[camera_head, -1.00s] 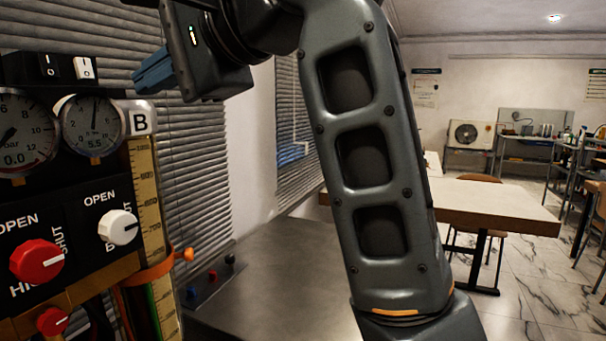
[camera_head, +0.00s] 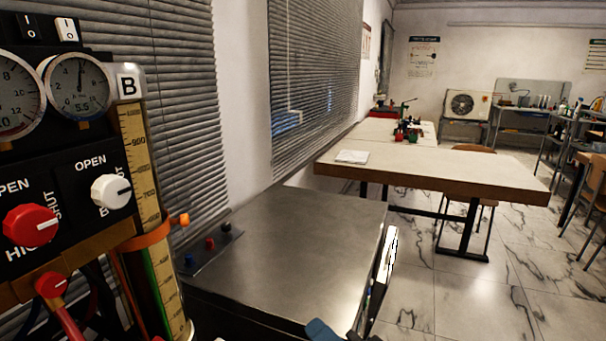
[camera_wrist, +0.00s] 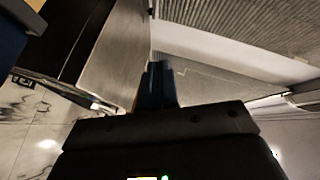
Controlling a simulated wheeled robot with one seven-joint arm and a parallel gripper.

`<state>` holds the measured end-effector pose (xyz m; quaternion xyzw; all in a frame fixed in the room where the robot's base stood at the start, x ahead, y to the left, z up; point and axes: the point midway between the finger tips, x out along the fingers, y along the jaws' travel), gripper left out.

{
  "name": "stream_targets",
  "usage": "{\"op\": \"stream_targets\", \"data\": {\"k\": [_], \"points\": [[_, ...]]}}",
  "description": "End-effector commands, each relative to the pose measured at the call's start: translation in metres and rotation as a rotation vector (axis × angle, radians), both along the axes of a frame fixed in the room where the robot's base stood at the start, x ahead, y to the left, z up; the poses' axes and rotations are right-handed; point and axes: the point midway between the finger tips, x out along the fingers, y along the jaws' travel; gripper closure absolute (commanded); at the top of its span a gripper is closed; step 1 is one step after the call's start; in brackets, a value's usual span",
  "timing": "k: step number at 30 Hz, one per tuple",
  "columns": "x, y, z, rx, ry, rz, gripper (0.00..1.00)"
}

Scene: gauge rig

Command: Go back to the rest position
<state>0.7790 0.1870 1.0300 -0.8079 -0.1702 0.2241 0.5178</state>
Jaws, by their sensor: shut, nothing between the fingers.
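My gripper (camera_wrist: 157,72) shows in the wrist view, its two blue fingers together and empty. In the head view only a blue tip of my gripper (camera_head: 320,331) shows at the bottom edge, in front of the steel bench's near edge; the rest of the arm is out of view. The gauge rig stands at the left with a red knob (camera_head: 30,225), a white knob (camera_head: 111,191) and a round gauge (camera_head: 79,87) reading 5.5. My gripper is apart from the rig.
A steel bench top (camera_head: 290,245) is mostly clear, with a small strip of coloured sockets (camera_head: 209,246) at its left. Beyond it stands a wooden table (camera_head: 440,170) with a chair. Marble floor (camera_head: 450,290) is open at the right. Blinds (camera_head: 175,110) cover the left wall.

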Motion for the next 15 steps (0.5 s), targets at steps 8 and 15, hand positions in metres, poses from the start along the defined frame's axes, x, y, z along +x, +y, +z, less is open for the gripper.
{"op": "stream_targets", "data": {"k": [8, 15], "points": [[-0.077, -0.064, -0.062, -0.207, -0.057, -0.135, 1.0], [-0.157, -0.115, -0.089, -0.441, -0.108, -0.22, 1.0]]}}
